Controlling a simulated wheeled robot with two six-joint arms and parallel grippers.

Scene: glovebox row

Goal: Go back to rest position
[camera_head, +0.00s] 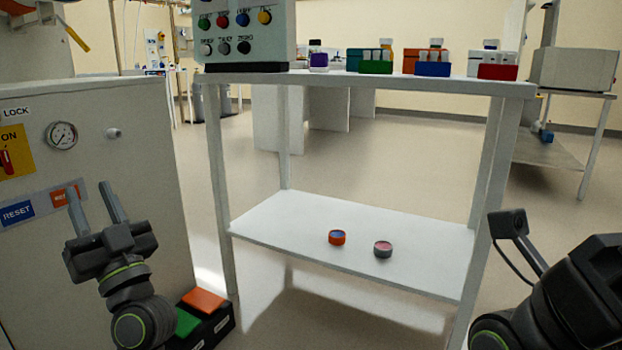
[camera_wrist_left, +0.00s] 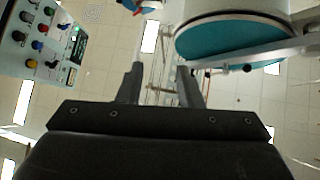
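My left gripper (camera_head: 95,208) is raised at the left of the head view, in front of the white cabinet. Its two fingers point up and stand apart with nothing between them. In the left wrist view the same fingers (camera_wrist_left: 160,85) are spread and empty, with the ceiling behind them. My right arm (camera_head: 560,295) shows at the lower right of the head view. Its gripper fingers cannot be made out there.
A pedal box (camera_head: 222,325) with green and orange pedals is on the floor. A two-level table (camera_head: 440,85) ahead carries a control panel (camera_head: 245,45), colored racks, and two small round containers (camera_head: 383,250) below.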

